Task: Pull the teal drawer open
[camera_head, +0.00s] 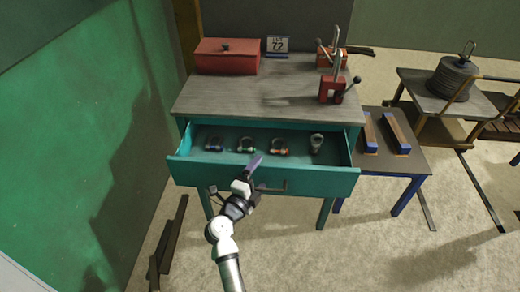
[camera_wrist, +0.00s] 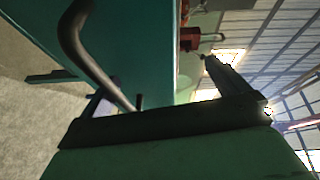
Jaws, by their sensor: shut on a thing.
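The teal drawer (camera_head: 325,184) sticks out of the front of the teal table, pulled well open. Several small metal shackles (camera_head: 246,145) and a grey fitting (camera_head: 316,143) lie inside it. The drawer's dark bar handle (camera_head: 272,187) is on the middle of its front. My gripper (camera_head: 255,184) is at the left part of this handle and shut on it. In the wrist view the curved handle (camera_wrist: 84,55) runs down into the jaws in front of the teal drawer face (camera_wrist: 145,45). The exact contact is partly hidden by my gripper.
A red box (camera_head: 227,58), a number sign (camera_head: 277,46) and a red hand-lever tool (camera_head: 333,88) stand on the grey tabletop (camera_head: 230,98). A low blue-legged table (camera_head: 385,170) stands at the right. A green wall is on the left. The floor before the drawer is mostly clear.

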